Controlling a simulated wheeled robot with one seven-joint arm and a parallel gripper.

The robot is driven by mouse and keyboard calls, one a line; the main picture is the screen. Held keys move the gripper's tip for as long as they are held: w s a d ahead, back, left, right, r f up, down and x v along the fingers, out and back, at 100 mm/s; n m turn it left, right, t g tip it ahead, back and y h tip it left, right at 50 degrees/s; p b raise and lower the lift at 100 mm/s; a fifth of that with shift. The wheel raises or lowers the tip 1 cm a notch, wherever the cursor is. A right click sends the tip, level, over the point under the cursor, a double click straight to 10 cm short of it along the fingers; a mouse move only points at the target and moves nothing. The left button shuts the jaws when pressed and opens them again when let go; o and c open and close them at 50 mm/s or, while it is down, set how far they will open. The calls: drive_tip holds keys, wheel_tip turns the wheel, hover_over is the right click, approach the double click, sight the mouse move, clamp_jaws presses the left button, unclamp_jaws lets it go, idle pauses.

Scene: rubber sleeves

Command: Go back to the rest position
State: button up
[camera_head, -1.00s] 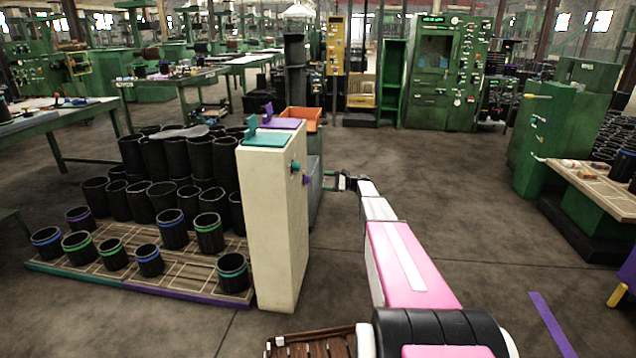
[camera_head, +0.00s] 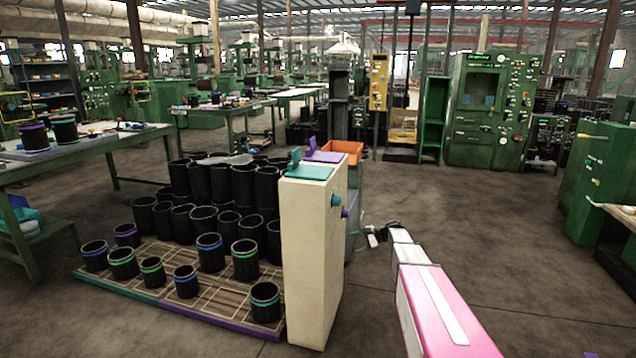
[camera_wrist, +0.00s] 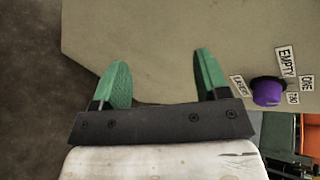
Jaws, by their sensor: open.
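My gripper (camera_wrist: 160,85) is open and empty in the wrist view, its two green fingers apart. It faces the side of a cream cabinet (camera_wrist: 160,40), near a purple knob (camera_wrist: 268,92) with labels around it, one reading EMPTY. In the head view my arm reaches forward to the right of the same cream cabinet (camera_head: 308,255). My gripper's fingers are too small to make out there. The cabinet carries a teal knob and a purple knob on its right side, and teal and purple pieces on top.
Black sleeves with coloured bands stand on a low wooden pallet (camera_head: 200,310) left of the cabinet, with plain black sleeves (camera_head: 210,185) stacked behind. An orange bin (camera_head: 347,150) is behind the cabinet. A green workbench (camera_head: 90,155) is at left. Floor is clear right of my arm.

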drive_tip(key=s+n+g+h, duration=0.1)
drive_tip(key=s+n+h, duration=0.3)
drive_tip(key=s, duration=1.5)
drive_tip(key=s+a+n+g+h, duration=0.1)
drive_tip(key=s+n+h, duration=0.4)
drive_tip(key=s, duration=1.4)
drive_tip(key=h, duration=0.3)
drive_tip(key=shift+s+a+r+h, duration=0.15)
drive_tip(key=shift+s+r+h, duration=0.05)
drive_tip(key=shift+s+h, duration=0.15)
